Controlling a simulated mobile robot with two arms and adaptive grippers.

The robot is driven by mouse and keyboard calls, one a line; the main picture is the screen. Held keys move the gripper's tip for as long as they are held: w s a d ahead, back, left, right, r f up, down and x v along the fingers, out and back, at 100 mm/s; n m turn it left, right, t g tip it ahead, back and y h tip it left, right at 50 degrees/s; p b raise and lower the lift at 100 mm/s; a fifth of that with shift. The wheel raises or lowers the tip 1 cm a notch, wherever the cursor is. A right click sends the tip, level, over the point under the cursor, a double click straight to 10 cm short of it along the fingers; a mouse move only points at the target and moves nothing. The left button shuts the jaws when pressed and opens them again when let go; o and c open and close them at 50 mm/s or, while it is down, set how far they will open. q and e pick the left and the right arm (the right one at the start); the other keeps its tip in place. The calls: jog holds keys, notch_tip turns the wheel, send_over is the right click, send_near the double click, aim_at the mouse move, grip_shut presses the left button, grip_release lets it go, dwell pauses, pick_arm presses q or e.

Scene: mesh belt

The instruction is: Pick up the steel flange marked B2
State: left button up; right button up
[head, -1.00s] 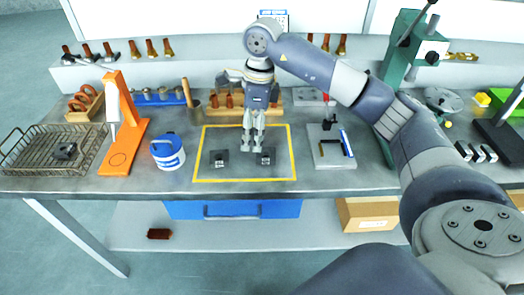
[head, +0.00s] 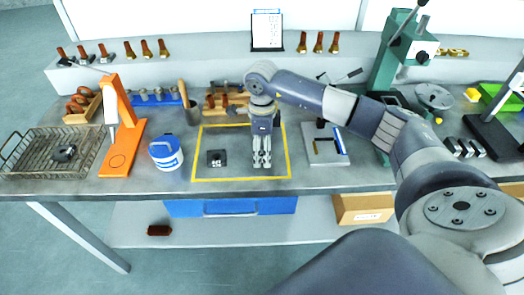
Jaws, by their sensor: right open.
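A dark square steel flange (head: 216,158) lies on the left part of the yellow-outlined area (head: 214,180) on the bench. The second flange, on the right part of that area, is hidden behind my right gripper (head: 262,164). This gripper points down with its fingers open, over the spot of that flange. I cannot tell whether the fingers touch it. Another dark flange-like part (head: 64,153) lies in the wire basket (head: 30,160) at the far left. The markings are too small to read. My left gripper is not in view.
An orange stand (head: 122,130) and a blue-and-white tub (head: 166,152) stand left of the outlined area. A grey plate fixture (head: 322,150) and a green press (head: 392,60) stand to the right. A wooden rack and a cup are behind.

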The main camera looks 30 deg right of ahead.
jog(key=shift+f, duration=0.25)
jog(key=c, duration=1.4)
jog(key=shift+r, duration=0.2)
